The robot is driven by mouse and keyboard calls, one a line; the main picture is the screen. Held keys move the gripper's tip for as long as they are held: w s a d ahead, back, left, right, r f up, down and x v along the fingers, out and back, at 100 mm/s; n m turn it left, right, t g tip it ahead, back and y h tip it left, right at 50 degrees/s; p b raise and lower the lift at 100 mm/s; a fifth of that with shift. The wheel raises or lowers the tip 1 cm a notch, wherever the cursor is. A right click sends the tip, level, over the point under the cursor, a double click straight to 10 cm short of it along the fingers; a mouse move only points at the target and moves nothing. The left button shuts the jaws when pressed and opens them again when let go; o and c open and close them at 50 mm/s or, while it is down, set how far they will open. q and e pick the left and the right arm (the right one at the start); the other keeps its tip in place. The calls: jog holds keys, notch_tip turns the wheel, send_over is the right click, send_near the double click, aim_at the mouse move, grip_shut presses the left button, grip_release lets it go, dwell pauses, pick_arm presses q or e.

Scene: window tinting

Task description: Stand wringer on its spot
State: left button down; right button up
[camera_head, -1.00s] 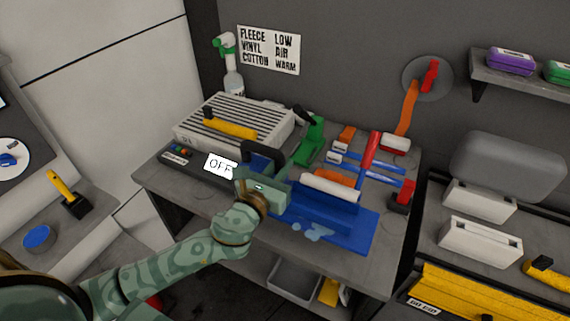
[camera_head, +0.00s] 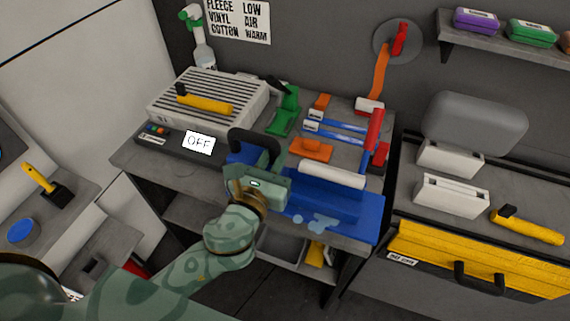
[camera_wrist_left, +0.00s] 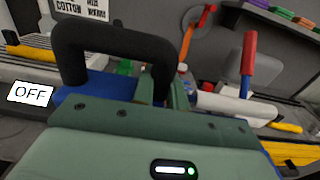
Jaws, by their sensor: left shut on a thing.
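The left wrist view shows the handle (camera_wrist_left: 115,45), roller (camera_wrist_left: 235,107) and crank (camera_wrist_left: 248,65) close by. My right gripper is out of view.
A spray bottle (camera_head: 203,50) stands behind.

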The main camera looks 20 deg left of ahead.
pick_arm(q)
jog(key=w+a+f+b, duration=0.4)
jog(key=w+f+b, duration=0.3)
jog(key=w+f, duration=0.4)
jog(key=shift+f, duration=0.45)
jog(key=shift+a, duration=0.1)
jog(key=c, duration=1.7)
grip_release()
jog(key=shift+f, duration=0.2)
jog(key=o, duration=0.3)
jog(key=shift+r, duration=0.1)
